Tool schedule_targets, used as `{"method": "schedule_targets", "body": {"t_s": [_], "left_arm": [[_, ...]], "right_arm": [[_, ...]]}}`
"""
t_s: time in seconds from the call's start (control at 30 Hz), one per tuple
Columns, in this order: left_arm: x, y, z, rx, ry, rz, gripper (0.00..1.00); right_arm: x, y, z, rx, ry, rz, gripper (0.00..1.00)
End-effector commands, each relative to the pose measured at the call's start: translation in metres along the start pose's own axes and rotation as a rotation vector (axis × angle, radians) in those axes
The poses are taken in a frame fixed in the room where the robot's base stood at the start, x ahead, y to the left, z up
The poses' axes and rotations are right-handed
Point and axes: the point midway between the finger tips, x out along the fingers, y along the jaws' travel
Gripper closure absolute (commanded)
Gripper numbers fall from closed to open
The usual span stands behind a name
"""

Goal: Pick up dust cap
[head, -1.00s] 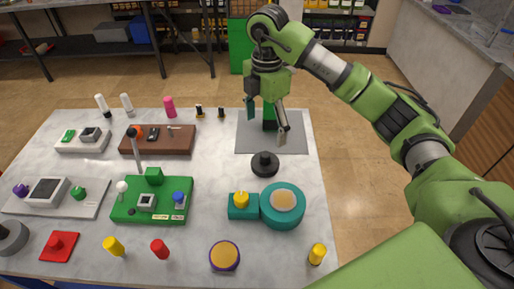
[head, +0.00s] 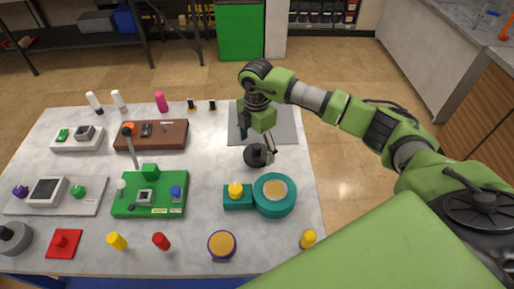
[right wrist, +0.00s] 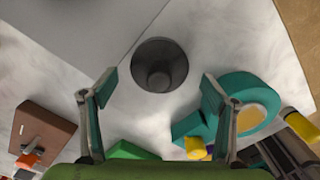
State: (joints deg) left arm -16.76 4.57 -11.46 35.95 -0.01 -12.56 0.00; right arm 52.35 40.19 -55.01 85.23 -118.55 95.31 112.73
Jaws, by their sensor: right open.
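A black round cap with a raised knob (head: 257,155), which I take for the dust cap, lies on the marble table (head: 215,160), just in front of the grey mat. My right gripper (head: 258,142) is open and empty above the cap, partly covering it in the head view. In the right wrist view the cap (right wrist: 160,65) shows between and slightly beyond the open fingertips (right wrist: 158,82), apart from both. My left gripper is not in view.
A teal round device (head: 275,207) with a yellow knob stands close in front of the cap. The grey mat (head: 283,122) behind looks bare. A green panel (head: 150,208) and a brown block (head: 170,136) stand to the left.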

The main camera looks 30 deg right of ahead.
Motion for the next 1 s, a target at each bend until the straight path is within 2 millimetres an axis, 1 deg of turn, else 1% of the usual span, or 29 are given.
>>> {"method": "schedule_targets", "body": {"t_s": [0.03,0.13,0.37,0.4,0.47,0.5,0.53,0.57,0.87,1.0], "left_arm": [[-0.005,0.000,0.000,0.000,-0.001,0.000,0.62],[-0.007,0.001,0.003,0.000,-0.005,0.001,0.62],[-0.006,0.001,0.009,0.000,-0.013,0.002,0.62],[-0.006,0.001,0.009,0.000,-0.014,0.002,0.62],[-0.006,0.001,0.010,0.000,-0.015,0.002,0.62],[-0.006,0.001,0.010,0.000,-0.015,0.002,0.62],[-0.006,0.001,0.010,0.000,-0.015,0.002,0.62],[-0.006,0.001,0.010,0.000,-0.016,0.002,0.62],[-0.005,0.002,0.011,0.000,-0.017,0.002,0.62],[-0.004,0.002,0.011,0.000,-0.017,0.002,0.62]], "right_arm": [[0.005,-0.001,-0.001,0.001,0.001,-0.003,0.21],[0.014,0.000,-0.001,0.001,0.001,0.000,0.21],[0.017,0.000,0.000,0.001,0.001,0.002,0.21],[0.017,0.000,0.000,0.001,0.001,0.002,0.26],[0.017,0.000,0.000,0.001,0.001,0.002,0.42],[0.017,0.000,-0.001,0.000,0.001,0.002,0.52],[0.017,0.000,-0.001,0.000,0.001,0.002,0.60],[0.017,0.000,-0.001,0.000,0.001,0.001,0.62],[0.018,0.000,-0.001,0.000,0.001,0.000,0.62],[0.013,0.000,-0.001,0.000,0.001,0.001,0.62]]}}
